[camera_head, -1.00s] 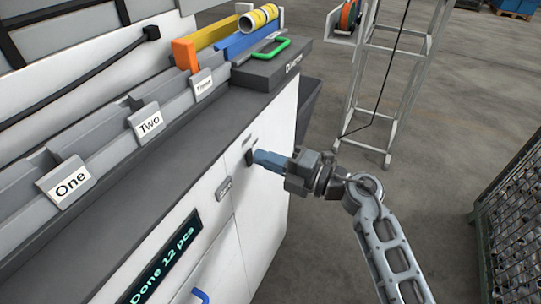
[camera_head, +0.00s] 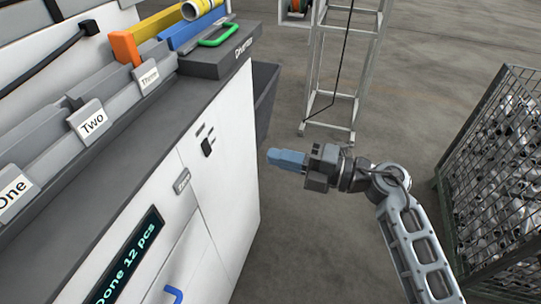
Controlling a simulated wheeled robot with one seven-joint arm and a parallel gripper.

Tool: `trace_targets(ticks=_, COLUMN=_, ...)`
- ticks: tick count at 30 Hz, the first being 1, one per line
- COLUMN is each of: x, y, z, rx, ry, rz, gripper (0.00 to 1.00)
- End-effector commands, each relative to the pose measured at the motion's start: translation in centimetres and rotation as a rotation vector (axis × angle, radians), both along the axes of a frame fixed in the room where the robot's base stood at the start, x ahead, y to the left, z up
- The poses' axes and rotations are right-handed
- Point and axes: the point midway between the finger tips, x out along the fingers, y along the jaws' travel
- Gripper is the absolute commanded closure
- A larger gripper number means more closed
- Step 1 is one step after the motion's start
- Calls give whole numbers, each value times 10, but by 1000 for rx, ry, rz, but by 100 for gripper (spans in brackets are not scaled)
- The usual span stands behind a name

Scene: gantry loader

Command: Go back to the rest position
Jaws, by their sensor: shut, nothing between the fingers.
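My gripper (camera_head: 270,156) has blue fingers, which are shut with nothing between them. It points left, in the air to the right of the white cabinet (camera_head: 226,150). A gap of floor shows between the fingertips and the cabinet's edge. My arm reaches in from the lower right. A small black switch or handle (camera_head: 207,147) sits on the cabinet's front, left of the fingertips.
A mesh bin (camera_head: 500,160) of metal parts stands at the right, near my arm. A white metal frame (camera_head: 340,75) stands behind. A display (camera_head: 127,262) reads "Done 12 pcs". Labelled trays (camera_head: 90,122) line the cabinet top. Grey floor (camera_head: 400,105) lies open between frame and bin.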

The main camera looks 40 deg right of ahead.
Motion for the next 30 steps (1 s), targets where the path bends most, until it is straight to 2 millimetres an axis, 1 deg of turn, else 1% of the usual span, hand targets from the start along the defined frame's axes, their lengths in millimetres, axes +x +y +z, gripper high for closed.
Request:
trace_targets(ticks=15, x=0, y=0, z=0, rx=0, ry=0, rz=0, gripper=100)
trace_targets(ticks=17, x=-2, y=1, z=0, rx=5, ry=0, rz=0, gripper=100)
trace_targets(ticks=19, x=-8, y=4, z=0, rx=25, ry=-2, rz=-2, gripper=100)
trace_targets(ticks=20, x=-13, y=6, z=0, rx=41, ry=-4, rz=-3, gripper=100)
trace_targets(ticks=23, x=-38, y=18, z=3, rx=126, ry=-11, rz=-10, gripper=100)
trace_targets(ticks=27, x=-84, y=34, z=13, rx=308, ry=-9, rz=-46, gripper=100)
trace_targets(ticks=30, x=-116, y=40, z=20, rx=450, ry=16, rz=-88, gripper=100)
